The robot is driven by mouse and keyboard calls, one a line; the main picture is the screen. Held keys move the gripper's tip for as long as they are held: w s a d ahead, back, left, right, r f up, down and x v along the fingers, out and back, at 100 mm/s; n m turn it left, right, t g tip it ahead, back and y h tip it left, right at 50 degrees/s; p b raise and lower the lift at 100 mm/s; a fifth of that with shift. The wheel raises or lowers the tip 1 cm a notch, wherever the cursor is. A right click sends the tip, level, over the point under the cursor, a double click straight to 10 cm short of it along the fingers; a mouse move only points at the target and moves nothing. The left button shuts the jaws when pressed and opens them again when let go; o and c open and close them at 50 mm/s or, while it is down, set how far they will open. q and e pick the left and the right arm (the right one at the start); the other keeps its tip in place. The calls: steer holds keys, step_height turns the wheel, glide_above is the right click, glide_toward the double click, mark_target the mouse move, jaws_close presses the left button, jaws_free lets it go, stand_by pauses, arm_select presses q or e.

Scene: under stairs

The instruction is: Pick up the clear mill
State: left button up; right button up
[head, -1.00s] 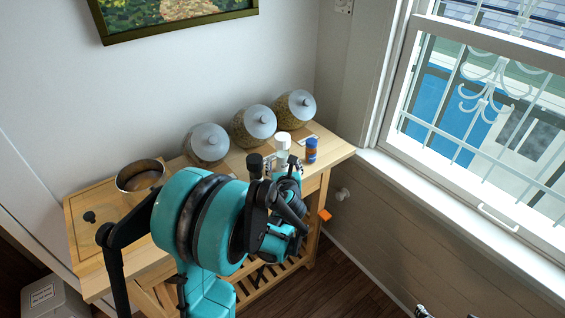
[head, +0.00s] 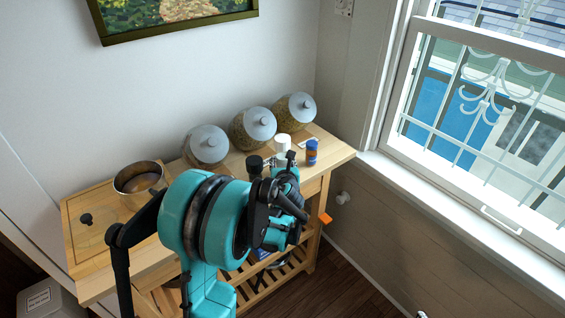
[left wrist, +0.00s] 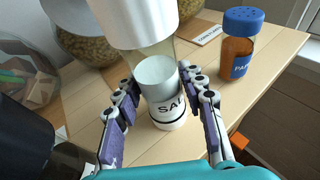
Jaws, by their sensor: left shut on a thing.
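The clear mill (left wrist: 158,72) has a white cap, a clear body with white contents and a label reading "SA". In the head view its white cap (head: 283,141) shows above my gripper, with its lower part hidden. My left gripper (left wrist: 159,84) is shut on the mill, one finger on each side of the body. It also shows in the head view (head: 281,168). The mill stands upright, its base at the tabletop; I cannot tell whether it is lifted. My right gripper is not in view.
A dark-capped mill (head: 254,163) stands close left of the clear mill. A blue-capped paprika bottle (left wrist: 239,45) is at right. Several lidded glass jars (head: 209,146) line the wall. A metal pot (head: 139,180) stands on the wooden cart (head: 335,157), with a window beyond.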

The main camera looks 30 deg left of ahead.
mark_target(283, 154)
arm_select(q)
steer(key=shift+r+p, duration=0.35)
steer(key=shift+r, duration=0.25)
step_height(283, 154, up, 3)
steer(key=shift+f+p, duration=0.1)
steer(key=shift+p, duration=0.75)
steer(key=d+r+p, duration=0.2)
steer(key=d+r, duration=0.1)
steer(key=d, duration=0.2)
steer(key=w+d+r+p, duration=0.1)
steer(key=d+r+p, duration=0.1)
steer(key=d+r, duration=0.2)
steer(key=d, duration=0.2)
steer(key=shift+d, duration=0.3)
steer(key=shift+w, duration=0.1)
steer(key=o, duration=0.8)
jaws_close()
step_height(283, 154, up, 5)
steer(key=p, duration=0.3)
steer(key=shift+p, duration=0.4)
